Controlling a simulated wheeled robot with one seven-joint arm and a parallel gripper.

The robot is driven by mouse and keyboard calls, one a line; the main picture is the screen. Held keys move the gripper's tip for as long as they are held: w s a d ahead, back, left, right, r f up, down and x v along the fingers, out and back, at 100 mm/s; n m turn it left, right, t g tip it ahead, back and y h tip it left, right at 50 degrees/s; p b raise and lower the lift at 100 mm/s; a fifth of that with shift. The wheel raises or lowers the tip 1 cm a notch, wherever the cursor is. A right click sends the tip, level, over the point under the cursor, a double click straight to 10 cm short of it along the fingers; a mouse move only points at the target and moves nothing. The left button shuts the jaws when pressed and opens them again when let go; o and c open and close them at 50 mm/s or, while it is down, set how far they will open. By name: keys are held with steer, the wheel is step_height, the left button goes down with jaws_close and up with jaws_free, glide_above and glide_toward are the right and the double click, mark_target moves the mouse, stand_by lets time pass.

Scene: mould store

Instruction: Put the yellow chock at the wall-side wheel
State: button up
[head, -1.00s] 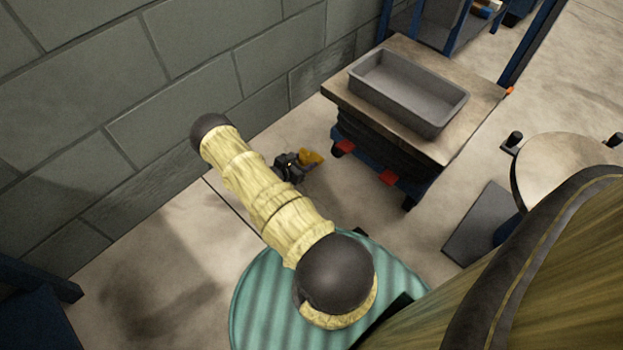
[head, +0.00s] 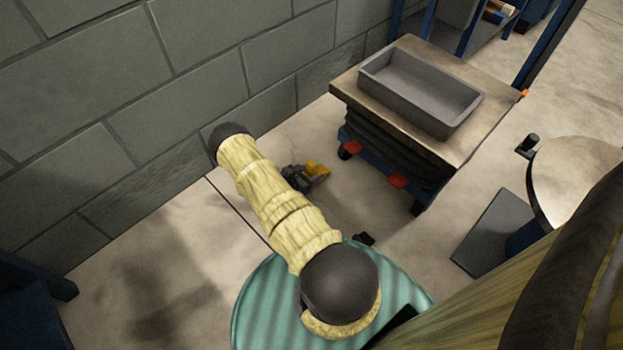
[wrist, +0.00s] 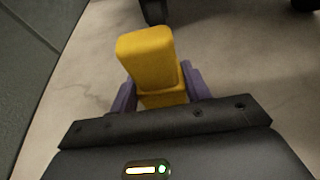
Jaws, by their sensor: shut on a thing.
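My gripper (wrist: 161,97) is shut on the yellow chock (wrist: 148,57), which sits between its purple fingers in the wrist view. In the head view the yellow chock (head: 318,170) and my gripper (head: 303,178) show beyond my arm, low near the floor, left of the lift cart (head: 350,80). The cart has a wooden top and a dark bellows. Its wall-side wheel (head: 346,151) is under the near left corner, beside a red part, a short gap from the chock. Part of a dark wheel (wrist: 154,10) shows at the top of the wrist view, apart from the chock.
A grey block wall (head: 110,80) runs along the left. A grey tray (head: 420,92) lies on the cart top. A round-topped stand (head: 575,175) and a dark plate (head: 495,235) are at right. Bare floor (head: 345,195) lies between gripper and cart.

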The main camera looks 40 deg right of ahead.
steer(key=shift+f+b, duration=1.1)
steer(key=shift+f, duration=0.65)
steer(key=shift+f, duration=0.15)
steer(key=o, duration=1.1)
